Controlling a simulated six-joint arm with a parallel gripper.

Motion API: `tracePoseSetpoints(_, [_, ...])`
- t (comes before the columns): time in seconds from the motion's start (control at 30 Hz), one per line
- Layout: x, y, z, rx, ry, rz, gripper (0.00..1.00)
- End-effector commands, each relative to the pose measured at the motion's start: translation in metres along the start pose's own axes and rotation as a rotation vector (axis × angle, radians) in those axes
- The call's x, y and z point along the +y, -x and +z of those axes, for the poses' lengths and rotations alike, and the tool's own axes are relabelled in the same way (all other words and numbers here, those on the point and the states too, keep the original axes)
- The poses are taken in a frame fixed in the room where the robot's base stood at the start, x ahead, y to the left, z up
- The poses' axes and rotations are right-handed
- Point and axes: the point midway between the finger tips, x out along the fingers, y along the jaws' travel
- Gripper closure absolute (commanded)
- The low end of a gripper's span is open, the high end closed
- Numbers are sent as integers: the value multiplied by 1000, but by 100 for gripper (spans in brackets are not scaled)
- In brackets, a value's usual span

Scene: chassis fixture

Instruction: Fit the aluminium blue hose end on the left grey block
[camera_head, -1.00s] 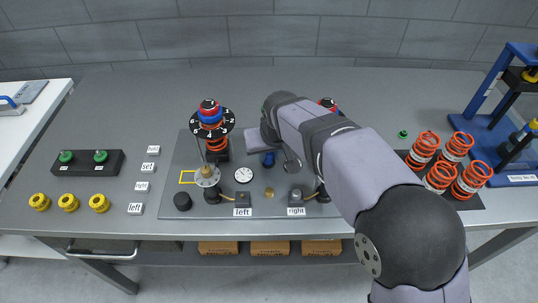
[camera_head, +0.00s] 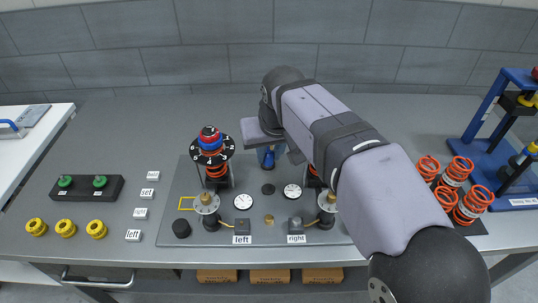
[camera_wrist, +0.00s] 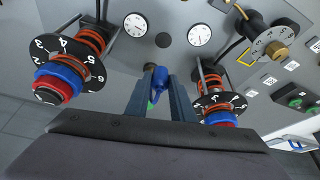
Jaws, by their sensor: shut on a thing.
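My gripper (camera_head: 267,152) is shut on the blue hose end (camera_head: 267,158) and holds it over the back middle of the chassis plate (camera_head: 262,178). In the wrist view the hose end (camera_wrist: 160,80) sits between my two fingers (camera_wrist: 160,98), its metal tip pointing away from me. A small green patch shows beside it. The left grey block (camera_head: 242,226) stands at the plate's front edge, behind the "left" label, with a yellow wire. The hose end is well apart from it. The right grey block (camera_head: 295,223) stands to its right.
A tall numbered dial tower (camera_head: 211,150) stands left of my gripper; another shows in the wrist view (camera_wrist: 215,105). Flanged posts (camera_head: 206,203) flank the blocks. Orange springs (camera_head: 458,172) stand at right.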

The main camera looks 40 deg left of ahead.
Motion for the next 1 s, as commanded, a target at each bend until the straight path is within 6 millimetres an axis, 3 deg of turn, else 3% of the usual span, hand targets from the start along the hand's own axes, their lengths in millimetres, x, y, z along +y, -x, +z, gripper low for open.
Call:
tracePoseSetpoints(0.3, [5,37,-15,0,-9,4,100])
tracePoseSetpoints(0.47, [9,46,-10,-5,-15,7,100])
tracePoseSetpoints(0.77, [-9,40,29,-4,-22,10,100])
tracePoseSetpoints(1.0, [-32,26,66,-1,175,-74,100])
